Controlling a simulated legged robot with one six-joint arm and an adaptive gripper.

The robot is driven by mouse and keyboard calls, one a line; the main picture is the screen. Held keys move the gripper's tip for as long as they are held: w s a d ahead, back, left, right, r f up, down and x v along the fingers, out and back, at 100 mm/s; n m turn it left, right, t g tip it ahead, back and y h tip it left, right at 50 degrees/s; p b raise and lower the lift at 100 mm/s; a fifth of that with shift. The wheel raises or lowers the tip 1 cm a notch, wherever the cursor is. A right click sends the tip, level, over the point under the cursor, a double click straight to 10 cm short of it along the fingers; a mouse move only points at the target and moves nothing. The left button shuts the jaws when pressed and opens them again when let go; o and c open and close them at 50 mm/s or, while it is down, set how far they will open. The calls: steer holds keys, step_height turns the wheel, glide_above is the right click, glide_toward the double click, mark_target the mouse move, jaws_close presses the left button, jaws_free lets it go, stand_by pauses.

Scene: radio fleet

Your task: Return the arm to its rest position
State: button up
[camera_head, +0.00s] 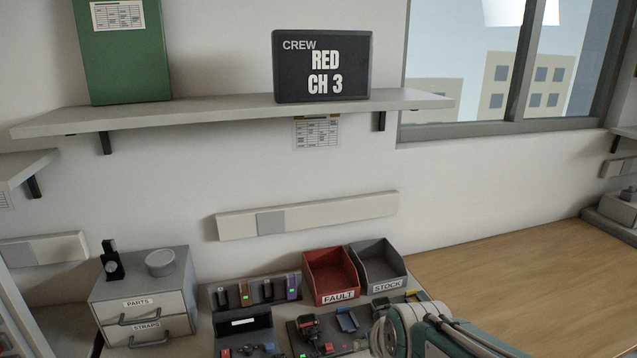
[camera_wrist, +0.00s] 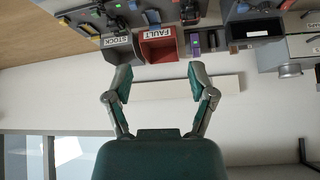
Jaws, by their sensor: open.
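My gripper (camera_wrist: 158,84) is open and empty in the wrist view, its two fingers spread apart in front of the wall. The wrist picture is upside down, with the bench at its top. In the head view my green and grey arm (camera_head: 435,335) shows at the lower right, over the bench's front part. The fingertips cannot be made out there. The red FAULT bin (camera_head: 331,297) and the grey STOCK bin (camera_head: 382,289) stand beyond the arm, apart from it.
A drawer unit (camera_head: 145,296) marked PARTS and STRAPS stands at left. Radios in a charger rack (camera_head: 257,293) sit beside the bins. A shelf (camera_head: 230,112) holds a CREW RED CH 3 sign (camera_head: 322,66) and a green box (camera_head: 122,55). The wooden top (camera_head: 510,275) at right is largely clear.

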steer(key=s+d+r, duration=0.2)
steer(key=s, duration=0.5)
steer(key=s+d+r+m+g+h, duration=0.1)
steer(key=s+d+r, duration=0.1)
steer(key=s, duration=0.5)
steer(key=shift+d, duration=0.85)
